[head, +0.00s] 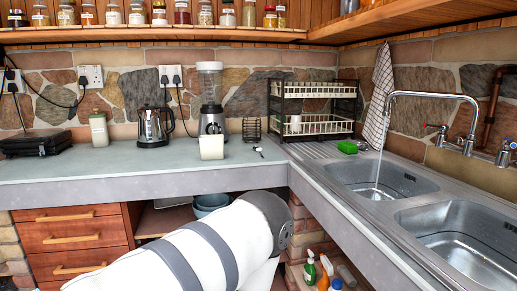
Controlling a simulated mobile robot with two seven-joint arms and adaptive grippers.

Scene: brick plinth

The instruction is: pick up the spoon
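A small dark and pale object (259,151) lies on the grey counter near the inner corner. It may be the spoon, but it is too small to tell for sure. No other spoon is clear in the head view. A large white arm link of mine with grey bands crosses the bottom middle, in front of the cabinets and below the counter top. Neither of my grippers is in view.
A cream square container (211,147), a blender (210,95), a kettle (153,126) and a wire holder (251,130) stand near the small object. A dish rack (313,125), green sponge (347,147) and sink (383,179) are to its right. The counter's front left is clear.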

